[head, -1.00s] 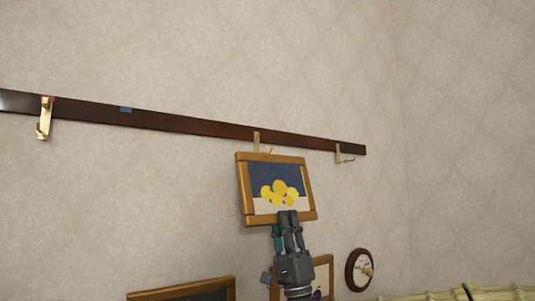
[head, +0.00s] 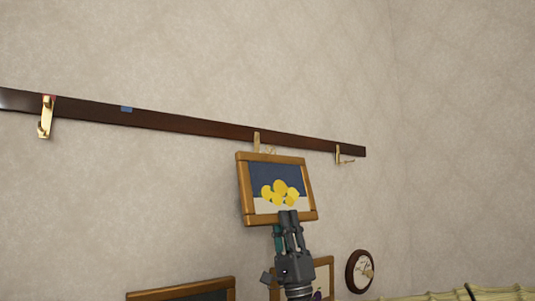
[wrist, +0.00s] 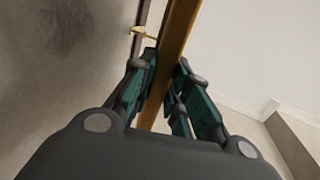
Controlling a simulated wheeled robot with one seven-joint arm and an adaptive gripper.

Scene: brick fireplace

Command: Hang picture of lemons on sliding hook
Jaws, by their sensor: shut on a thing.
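The picture of lemons (head: 276,178), in a wooden frame, is upright with a slight tilt, just under the dark rail. My gripper (head: 288,218) is shut on its bottom edge. In the wrist view the wooden frame (wrist: 177,30) runs between the fingers of my gripper (wrist: 160,95). A brass hook (head: 257,142) on the rail shows just above the frame's top edge; its lower part is partly hidden by the picture. I cannot tell whether the picture touches it. In the wrist view a brass hook (wrist: 145,33) shows left of the frame.
The dark rail (head: 190,124) runs across the wall, with more brass hooks at left (head: 45,118) and right (head: 340,154). A blue mark (head: 126,109) is on it. Below are a dark framed picture (head: 185,289), another frame (head: 322,275) and a round wall piece (head: 360,271).

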